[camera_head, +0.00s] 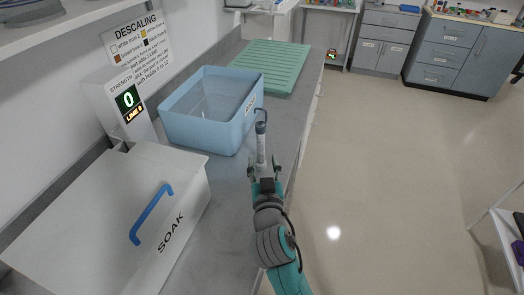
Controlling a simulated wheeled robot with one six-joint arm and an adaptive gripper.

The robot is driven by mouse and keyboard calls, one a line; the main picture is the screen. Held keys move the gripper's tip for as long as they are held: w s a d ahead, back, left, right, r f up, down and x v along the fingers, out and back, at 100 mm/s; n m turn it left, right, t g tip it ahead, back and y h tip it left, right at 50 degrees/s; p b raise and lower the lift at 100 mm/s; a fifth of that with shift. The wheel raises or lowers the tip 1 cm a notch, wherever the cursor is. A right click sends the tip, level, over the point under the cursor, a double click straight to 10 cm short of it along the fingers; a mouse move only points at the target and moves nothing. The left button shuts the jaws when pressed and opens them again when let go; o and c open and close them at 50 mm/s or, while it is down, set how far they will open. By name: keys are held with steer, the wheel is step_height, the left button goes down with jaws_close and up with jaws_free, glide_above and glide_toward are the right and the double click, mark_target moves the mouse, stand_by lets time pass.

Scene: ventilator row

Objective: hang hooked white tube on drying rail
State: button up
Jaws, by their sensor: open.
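A white tube (261,148) with a dark blue-grey hooked top is near the counter's right edge, beside the blue bin's near right corner. My gripper (264,170) is open at the tube's lower end, with a finger on each side of it. I cannot tell whether the fingers touch the tube, or whether the tube rests on the counter. I cannot make out a drying rail in this view.
A blue open bin (212,138) stands left of the tube. A white SOAK box (85,215) with a blue handle is nearer. A LIME display (128,103) stands by the wall. A green ribbed mat (270,65) lies behind.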

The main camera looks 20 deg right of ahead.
steer(key=shift+v, duration=1.3)
steer(key=shift+s, duration=0.1)
